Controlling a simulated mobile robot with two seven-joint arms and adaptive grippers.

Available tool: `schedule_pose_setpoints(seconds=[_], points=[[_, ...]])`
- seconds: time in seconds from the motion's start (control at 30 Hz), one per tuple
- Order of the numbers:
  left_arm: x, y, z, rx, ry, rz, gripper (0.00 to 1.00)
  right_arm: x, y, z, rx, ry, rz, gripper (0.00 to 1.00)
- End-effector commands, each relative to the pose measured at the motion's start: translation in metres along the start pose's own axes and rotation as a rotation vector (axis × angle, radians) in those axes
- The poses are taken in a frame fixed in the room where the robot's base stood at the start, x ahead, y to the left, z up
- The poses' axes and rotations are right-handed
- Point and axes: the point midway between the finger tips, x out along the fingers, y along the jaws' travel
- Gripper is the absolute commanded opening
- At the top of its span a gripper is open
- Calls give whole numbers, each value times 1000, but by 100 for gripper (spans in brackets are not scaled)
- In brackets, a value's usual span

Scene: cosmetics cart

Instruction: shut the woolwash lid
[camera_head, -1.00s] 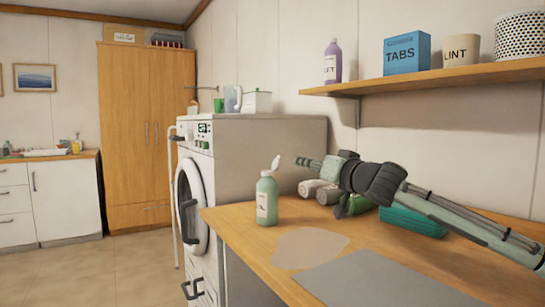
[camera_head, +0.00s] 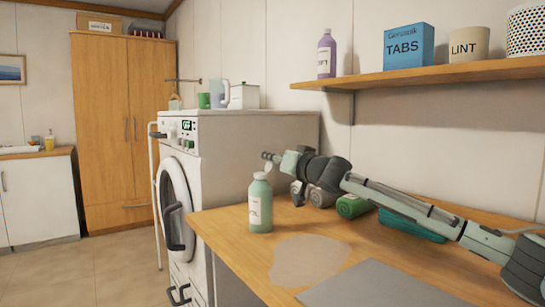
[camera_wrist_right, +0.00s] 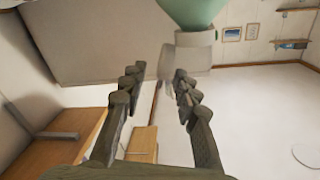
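The woolwash bottle (camera_head: 260,206) is pale green and stands upright on the wooden worktop, near its left end. Its white flip lid (camera_head: 267,166) stands open, raised above the neck. My right gripper (camera_head: 268,156) reaches in from the right, level with the raised lid; contact cannot be told. In the right wrist view the gripper (camera_wrist_right: 158,78) is open with its fingers apart. There the bottle (camera_wrist_right: 190,12) hangs from the top edge, its white cap (camera_wrist_right: 195,39) just beyond the fingertips. The pale lid (camera_wrist_right: 167,60) shows by the gap between the fingers. My left gripper is not in view.
The worktop (camera_head: 245,258) has a beige patch (camera_head: 308,258) and grey mat (camera_head: 385,285) in front. A green container (camera_head: 353,206) and teal tray (camera_head: 412,226) lie behind, near my right arm. A washing machine (camera_head: 250,140) stands left. A shelf (camera_head: 420,77) hangs above.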

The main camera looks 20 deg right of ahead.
Motion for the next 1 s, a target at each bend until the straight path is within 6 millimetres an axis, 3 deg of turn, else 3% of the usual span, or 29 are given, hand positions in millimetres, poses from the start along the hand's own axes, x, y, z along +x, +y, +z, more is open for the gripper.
schedule_pose_setpoints(seconds=[0.33,0.6,1.0], points=[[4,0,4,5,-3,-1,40,6,0,0,0,0,0,31],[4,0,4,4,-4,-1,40,6,0,0,0,0,0,0],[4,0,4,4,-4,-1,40,6,-1,1,-28,-1,0,0]])
